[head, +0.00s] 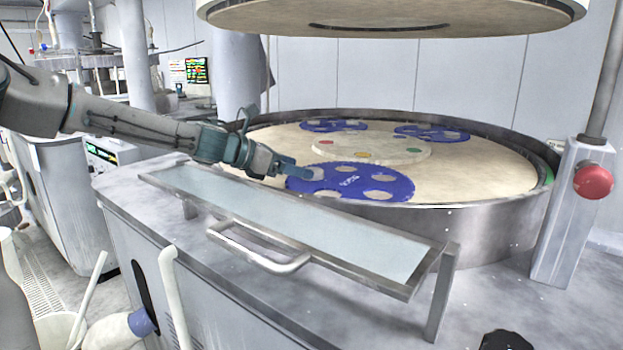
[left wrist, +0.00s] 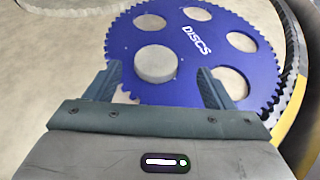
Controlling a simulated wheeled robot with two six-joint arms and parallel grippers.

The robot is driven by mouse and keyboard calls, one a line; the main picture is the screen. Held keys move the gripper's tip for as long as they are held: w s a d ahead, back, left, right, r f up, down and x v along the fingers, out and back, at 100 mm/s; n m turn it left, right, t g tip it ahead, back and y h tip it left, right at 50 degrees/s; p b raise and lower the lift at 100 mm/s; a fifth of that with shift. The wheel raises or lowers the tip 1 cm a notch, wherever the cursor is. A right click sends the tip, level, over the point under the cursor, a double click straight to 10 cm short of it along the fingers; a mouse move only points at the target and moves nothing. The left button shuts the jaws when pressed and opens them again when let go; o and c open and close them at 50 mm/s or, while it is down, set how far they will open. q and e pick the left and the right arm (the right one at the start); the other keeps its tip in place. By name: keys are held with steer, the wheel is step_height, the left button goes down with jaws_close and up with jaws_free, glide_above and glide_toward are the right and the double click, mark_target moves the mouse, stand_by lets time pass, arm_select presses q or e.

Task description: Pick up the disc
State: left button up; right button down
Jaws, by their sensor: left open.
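A small grey disc (left wrist: 155,63) sits at one of the round holes of a blue toothed carrier (left wrist: 215,88) marked "DISCS". Its side wall shows, and it lies between and slightly ahead of my left fingertips in the left wrist view. My left gripper (left wrist: 159,72) is open and empty, with one finger on each side of the disc. In the head view the left gripper (head: 298,171) reaches over the near left part of the blue carrier (head: 350,184), with the disc (head: 314,174) at its tips. I cannot tell the exact height gap. My right gripper is not in view.
The carrier lies on a round beige platen (head: 470,180) inside a raised metal rim (head: 470,222). Two more blue carriers lie farther back. An upper plate (head: 390,18) hangs above. A framed glass panel with a handle (head: 262,258) stands in front. A red button (head: 593,181) is at right.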

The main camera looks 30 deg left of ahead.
arm_select(q)
steer(key=x, duration=0.3)
steer(key=shift+w+a+f+b, duration=0.1)
steer(key=shift+a+f+b, duration=0.1)
steer(key=shift+f+b, duration=0.1)
steer(key=shift+w+d, duration=0.25)
steer(key=shift+d, duration=0.1)
steer(key=c, duration=1.1)
